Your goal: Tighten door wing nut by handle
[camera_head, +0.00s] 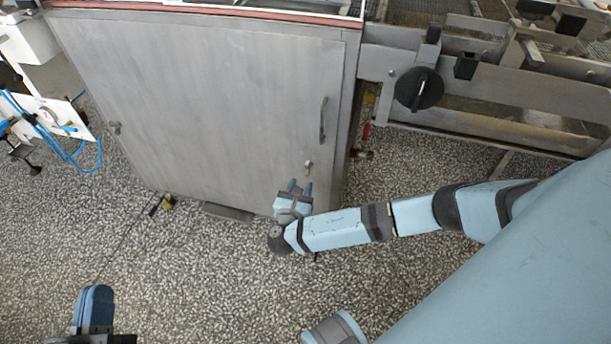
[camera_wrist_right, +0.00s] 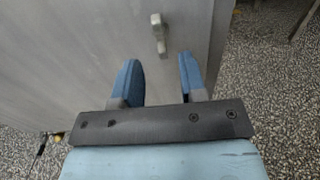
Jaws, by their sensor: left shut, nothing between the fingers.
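The grey metal cabinet door (camera_head: 200,100) has a vertical bar handle (camera_head: 322,120) near its right edge. Below the handle is a small metal wing nut (camera_head: 308,167); it also shows in the right wrist view (camera_wrist_right: 159,34), standing roughly upright. My right gripper (camera_head: 299,186) is open and empty, just below the nut. In the right wrist view, the nut appears above and between the blue fingertips (camera_wrist_right: 158,60), apart from them. My left gripper (camera_head: 93,304) is shut and empty at the lower left, over the floor and far from the door.
A second small fastener (camera_head: 115,127) sits on the door's left side. Right of the cabinet is a metal frame with a black knob (camera_head: 419,89). A stand with blue hoses (camera_head: 50,120) is at the far left. The speckled floor before the door is mostly clear.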

